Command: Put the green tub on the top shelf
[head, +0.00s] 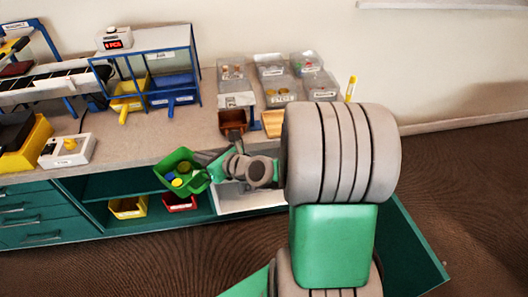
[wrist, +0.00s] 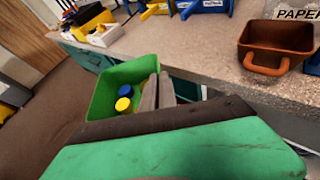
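The green tub (head: 197,184) is held in the air in front of the counter's open cupboard, tilted, with yellow and blue round pieces inside. My gripper (head: 217,166) appears shut on its right side, near the handle. In the wrist view the tub (wrist: 112,84) is beyond the fingers (wrist: 156,94), which meet its near wall; the exact grip point is partly hidden. The open cupboard has a teal upper shelf (head: 108,187), whose visible part is bare. The tub hides part of it.
Below that shelf stand a yellow tub (head: 128,208) and a red tub (head: 180,203). The counter (head: 190,122) above carries a blue rack (head: 165,60), a brown tub (head: 232,121) and clear bins (head: 275,82). An open teal door (head: 412,245) stands at right.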

